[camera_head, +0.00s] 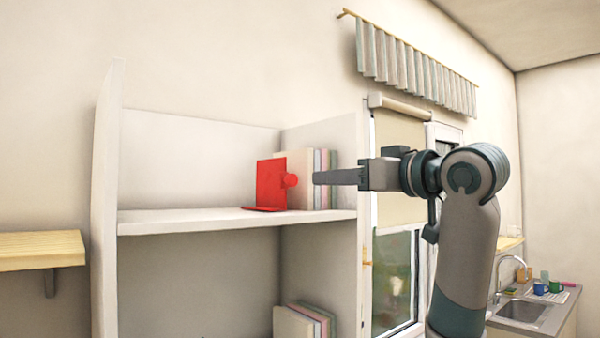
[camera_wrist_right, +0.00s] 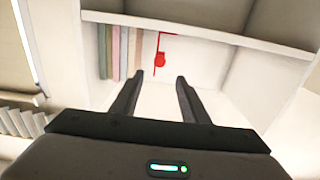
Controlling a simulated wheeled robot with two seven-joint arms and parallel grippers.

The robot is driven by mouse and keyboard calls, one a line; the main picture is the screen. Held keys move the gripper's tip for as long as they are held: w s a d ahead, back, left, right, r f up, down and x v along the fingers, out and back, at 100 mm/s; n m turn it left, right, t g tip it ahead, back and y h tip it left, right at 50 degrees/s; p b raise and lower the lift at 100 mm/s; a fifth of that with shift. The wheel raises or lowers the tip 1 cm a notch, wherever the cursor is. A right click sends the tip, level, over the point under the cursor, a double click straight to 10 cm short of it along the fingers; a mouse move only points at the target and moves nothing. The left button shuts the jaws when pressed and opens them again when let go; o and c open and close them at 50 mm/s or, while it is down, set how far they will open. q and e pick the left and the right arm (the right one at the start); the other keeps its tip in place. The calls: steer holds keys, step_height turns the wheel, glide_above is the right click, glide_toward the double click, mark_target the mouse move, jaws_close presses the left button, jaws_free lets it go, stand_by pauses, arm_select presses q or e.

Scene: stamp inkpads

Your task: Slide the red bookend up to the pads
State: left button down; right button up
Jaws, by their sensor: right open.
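The red bookend (camera_head: 271,184) stands upright on the upper shelf, with a round knob on its right side. It also shows in the right wrist view (camera_wrist_right: 160,58), beyond my fingertips. The pads (camera_head: 318,163) stand upright in a row behind and right of it, the bookend partly covering the cream one. In the right wrist view the pads (camera_wrist_right: 115,52) are left of the bookend, with a narrow pale strip between them. My right gripper (camera_head: 316,178) is open and empty, right of the knob and apart from it. It also shows in the wrist view (camera_wrist_right: 156,82). My left gripper is out of view.
The upper shelf (camera_head: 180,222) is bare left of the bookend. A side panel (camera_head: 105,170) closes the left end. A lower compartment holds another row of pads (camera_head: 293,323). A window (camera_head: 395,285) and a sink (camera_head: 522,311) are at the right.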

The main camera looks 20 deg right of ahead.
mark_target(294, 180)
steer(key=p+x, duration=0.5)
steer(key=x, duration=0.5)
steer(key=shift+x, duration=0.8)
